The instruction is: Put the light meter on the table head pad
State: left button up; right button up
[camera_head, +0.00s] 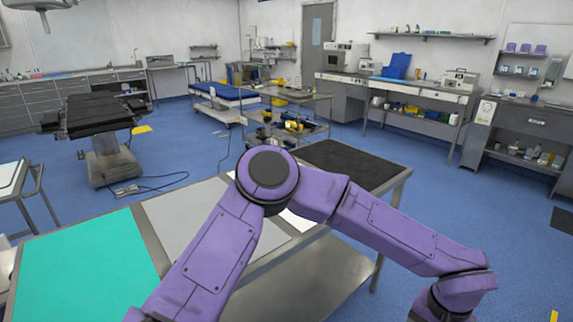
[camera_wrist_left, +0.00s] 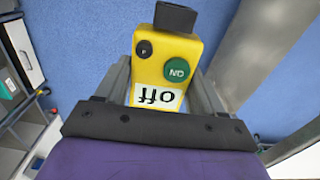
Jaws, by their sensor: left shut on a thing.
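A yellow box-shaped device (camera_wrist_left: 155,68), which looks to be the light meter, has a black top end, a green button and a white label reading "off" upside down. My left gripper (camera_wrist_left: 163,62) is shut on it, one grey finger along each side, in the left wrist view. The operating table (camera_head: 97,116), with black pads, stands at the far left in the head view, well away from my arm. Which end pad is the head pad I cannot tell. My left gripper and the device are out of the head view. My right gripper is not in view.
A steel table (camera_head: 150,245) with turquoise, grey and black areas is close in front, partly behind my purple arm. A blue-topped cart (camera_head: 224,95) and a loaded trolley (camera_head: 290,118) stand beyond. A cable (camera_head: 165,187) lies on the blue floor near the operating table.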

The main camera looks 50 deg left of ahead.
aim_at(102, 122)
jog(key=u, duration=0.1)
jog(key=i, duration=5.5)
jog(key=u, duration=3)
jog(key=i, duration=3.65)
jog(key=u, duration=1.35)
